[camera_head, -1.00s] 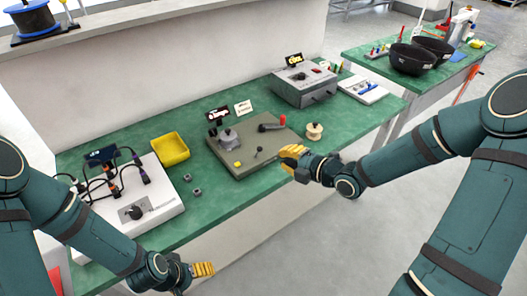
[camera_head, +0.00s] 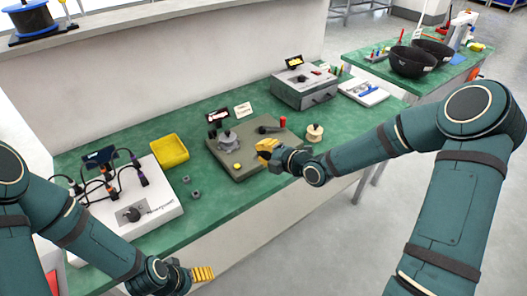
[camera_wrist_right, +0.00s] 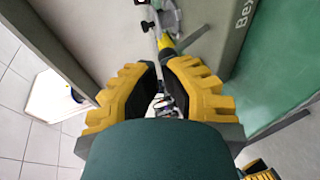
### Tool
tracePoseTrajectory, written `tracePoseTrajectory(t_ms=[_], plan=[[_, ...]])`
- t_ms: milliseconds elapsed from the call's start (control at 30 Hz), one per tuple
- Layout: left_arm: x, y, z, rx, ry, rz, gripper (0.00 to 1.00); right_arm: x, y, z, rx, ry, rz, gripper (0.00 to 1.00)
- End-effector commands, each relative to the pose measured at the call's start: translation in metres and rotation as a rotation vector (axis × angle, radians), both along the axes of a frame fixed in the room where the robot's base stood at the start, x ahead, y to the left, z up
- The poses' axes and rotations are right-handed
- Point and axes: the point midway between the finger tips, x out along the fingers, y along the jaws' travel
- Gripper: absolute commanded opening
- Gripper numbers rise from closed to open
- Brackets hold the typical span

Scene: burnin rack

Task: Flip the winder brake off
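My right gripper (camera_head: 267,150) is over the plate's front right part and hides the small black-tipped brake lever there in the head view. In the right wrist view, my right gripper's yellow fingers (camera_wrist_right: 160,75) are apart, with a thin lever rod (camera_wrist_right: 154,35) just beyond them. Whether they touch it is unclear. My left gripper (camera_head: 203,273) is low in front of the bench; its finger gap is unclear.
A white device with cables (camera_head: 150,205), a yellow bin (camera_head: 169,151) and small nuts (camera_head: 195,194) are to the left. A wooden spool (camera_head: 315,132) stands right of the winder. A grey box (camera_head: 303,89) is behind. The front bench strip is mostly clear.

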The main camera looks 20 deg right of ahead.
Motion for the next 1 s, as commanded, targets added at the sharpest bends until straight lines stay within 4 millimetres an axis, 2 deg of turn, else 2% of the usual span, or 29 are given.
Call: tracePoseTrajectory(t_ms=[733,1000], plan=[[-0.002,0.000,0.012,-0.001,0.006,-0.001,0.81,0.003,0.001,0.007,-0.042,0.113,-0.001,0.00],[-0.005,-0.001,0.028,-0.003,0.012,-0.002,0.81,0.008,0.003,0.014,-0.081,0.215,0.002,0.00]])
